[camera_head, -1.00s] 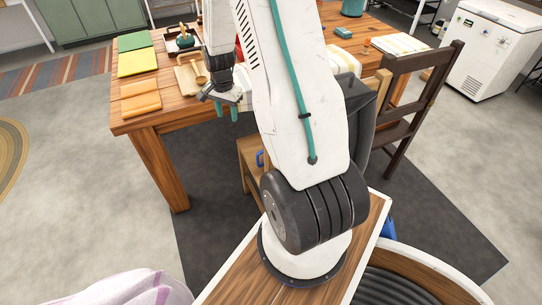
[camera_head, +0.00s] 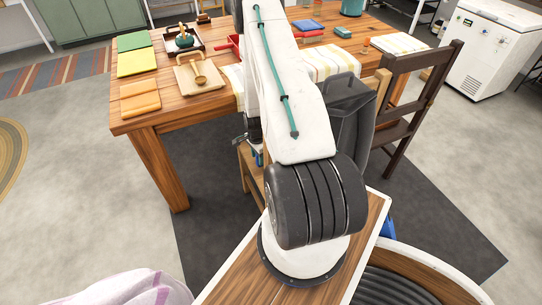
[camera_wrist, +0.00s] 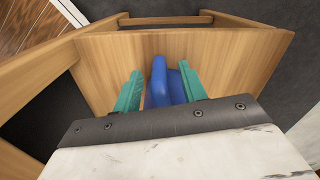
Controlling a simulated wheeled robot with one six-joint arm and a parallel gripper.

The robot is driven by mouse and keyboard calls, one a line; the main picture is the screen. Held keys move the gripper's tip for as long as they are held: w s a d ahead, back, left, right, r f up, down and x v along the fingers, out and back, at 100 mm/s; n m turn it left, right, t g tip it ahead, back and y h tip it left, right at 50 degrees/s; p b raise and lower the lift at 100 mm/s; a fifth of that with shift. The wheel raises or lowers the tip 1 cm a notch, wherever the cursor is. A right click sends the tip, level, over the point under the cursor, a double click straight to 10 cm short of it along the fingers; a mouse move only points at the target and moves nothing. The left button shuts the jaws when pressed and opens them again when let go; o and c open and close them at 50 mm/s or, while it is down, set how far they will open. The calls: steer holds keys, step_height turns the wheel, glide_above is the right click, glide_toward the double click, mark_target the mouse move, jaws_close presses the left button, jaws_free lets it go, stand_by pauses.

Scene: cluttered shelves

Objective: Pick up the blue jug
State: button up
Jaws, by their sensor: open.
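The blue jug (camera_wrist: 165,85) stands on the wooden seat of a stool or chair in the wrist view. My gripper (camera_wrist: 160,90) is open, with one teal finger on each side of the jug's visible part. I cannot tell whether the fingers touch it. The rest of the jug is hidden behind the gripper body. In the head view my gripper (camera_head: 258,158) is mostly hidden by my arm, low beside the table's front edge, and the jug cannot be made out there.
In the head view, a wooden table (camera_head: 190,105) with boards, cloths and a teapot stands behind. A dark chair (camera_head: 415,105) stands at the right.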

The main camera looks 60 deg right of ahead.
step_height(320, 180, down, 2)
steer(key=shift+f, duration=0.25)
jaws_close()
steer(key=shift+r, duration=0.2)
